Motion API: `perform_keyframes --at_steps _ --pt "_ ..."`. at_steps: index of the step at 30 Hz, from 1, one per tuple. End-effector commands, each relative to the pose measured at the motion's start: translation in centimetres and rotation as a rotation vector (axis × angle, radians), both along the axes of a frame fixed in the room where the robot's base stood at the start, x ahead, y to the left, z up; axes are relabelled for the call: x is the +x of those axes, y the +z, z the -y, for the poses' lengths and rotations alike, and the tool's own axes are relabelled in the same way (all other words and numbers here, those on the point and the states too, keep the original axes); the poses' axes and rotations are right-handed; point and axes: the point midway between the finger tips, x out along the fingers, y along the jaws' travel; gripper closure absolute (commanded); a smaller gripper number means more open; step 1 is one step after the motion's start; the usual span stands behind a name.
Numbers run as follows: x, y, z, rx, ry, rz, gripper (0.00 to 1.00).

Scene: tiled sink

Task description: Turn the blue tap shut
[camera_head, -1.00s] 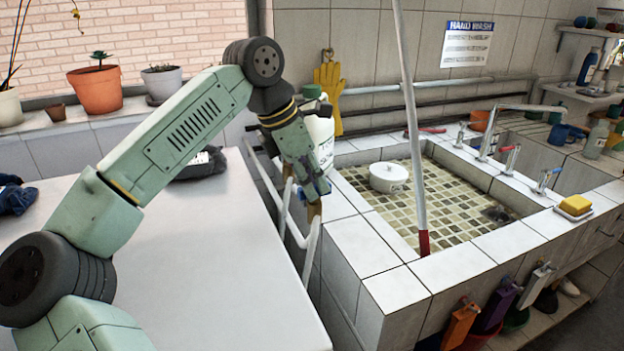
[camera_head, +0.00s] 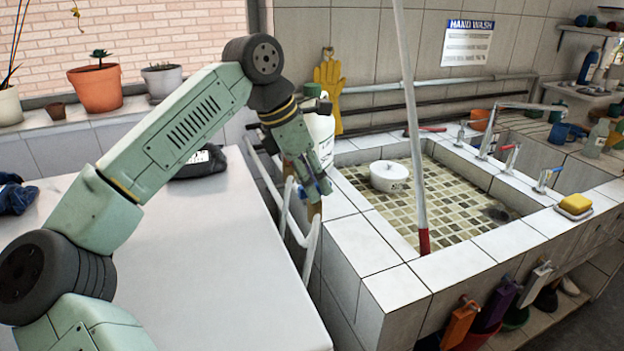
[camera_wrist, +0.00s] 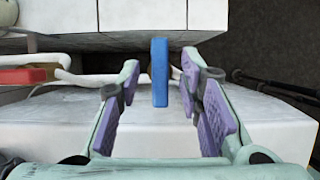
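The blue tap's handle (camera_wrist: 160,72) shows in the wrist view as an upright blue bar between the two purple-padded fingers. My gripper (camera_wrist: 160,66) is open around it, with a visible gap on both sides. In the head view my gripper (camera_head: 318,187) points down over the white pipes between the white counter and the tiled sink. There the handle is largely hidden by the fingers, and I cannot make out its exact angle.
A red handle (camera_wrist: 22,76) on white pipe lies left in the wrist view. The tiled sink (camera_head: 362,245) is right of my gripper, the white counter (camera_head: 235,270) left. A white bottle (camera_head: 322,135) stands close behind. A white pole (camera_head: 410,110) leans in the sink.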

Motion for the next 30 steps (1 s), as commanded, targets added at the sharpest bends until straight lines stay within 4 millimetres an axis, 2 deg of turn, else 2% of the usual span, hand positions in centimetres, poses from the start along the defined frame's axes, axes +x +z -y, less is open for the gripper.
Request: perform_keyframes --at_steps 5,12,18,23,30 --pt "-0.3 2.3 -0.8 0.000 0.001 0.003 0.67" --pt "-1.0 7.0 -2.7 0.000 0.002 0.003 0.67" --pt "-1.5 9.9 -3.8 0.001 0.001 0.003 0.67" --pt "-1.7 10.9 -4.2 -0.001 0.000 0.001 0.67" --pt "-1.7 11.0 -4.2 -0.001 -0.001 0.001 0.67"
